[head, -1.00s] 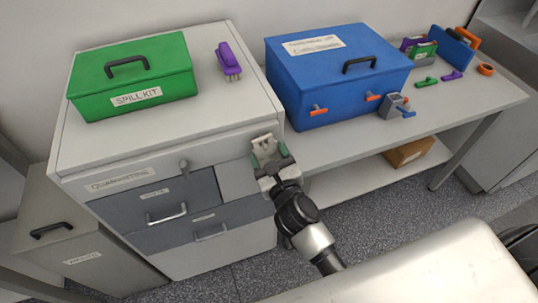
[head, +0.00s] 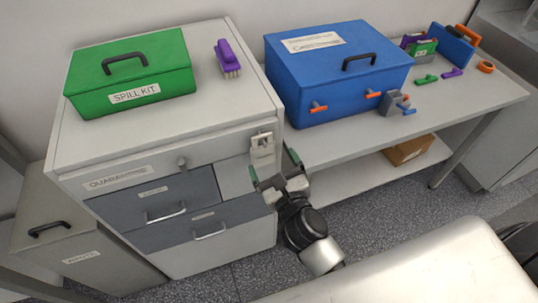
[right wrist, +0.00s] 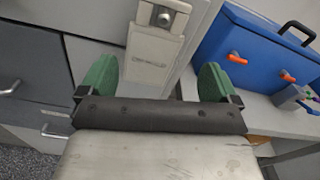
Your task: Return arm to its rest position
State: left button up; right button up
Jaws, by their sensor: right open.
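My right gripper (head: 273,168) is open, with its two green-padded fingers apart and nothing between them. In the head view it is in front of the right side of the quarantine cabinet (head: 170,150), below and just right of a pale latch-like fitting (head: 262,148). In the right wrist view the green fingers (right wrist: 158,80) are spread wide, and the fitting (right wrist: 152,50) lies beyond the gap between them, apart from both. My left gripper is in neither view.
A green spill kit (head: 130,75) and a purple brush (head: 227,58) are on the cabinet. A blue case (head: 335,85) with orange latches stands on the bench (head: 470,105) to the right, beside small coloured tools. A cardboard box (head: 410,150) is on the lower shelf. Open floor shows below the bench.

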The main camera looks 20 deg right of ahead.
jog(key=s+b, duration=0.2)
jog(key=s, duration=0.4)
jog(key=s+f+n+g+y, duration=0.1)
jog(key=s+f+n+g, duration=0.2)
jog(key=f+n, duration=0.6)
jog(key=s+f+n+g+y, duration=0.15)
jog(key=f+n, duration=0.35)
jog(key=f, duration=0.9)
jog(key=s+f+n+g, duration=0.3)
jog(key=f+n, duration=0.4)
jog(key=f, duration=0.4)
jog(key=s+d+f+n+g+h, duration=0.1)
jog(key=s+d+f+n+g, duration=0.3)
jog(key=s+f+n, duration=0.3)
jog(key=s+d+f+n+g+h, duration=0.2)
jog(key=s+d+f+n+g, duration=0.3)
jog(key=s+f, duration=0.5)
jog(key=s+n, duration=0.2)
jog(key=s, duration=0.4)
jog(key=shift+f+n, duration=0.4)
jog(key=shift+g, duration=0.25)
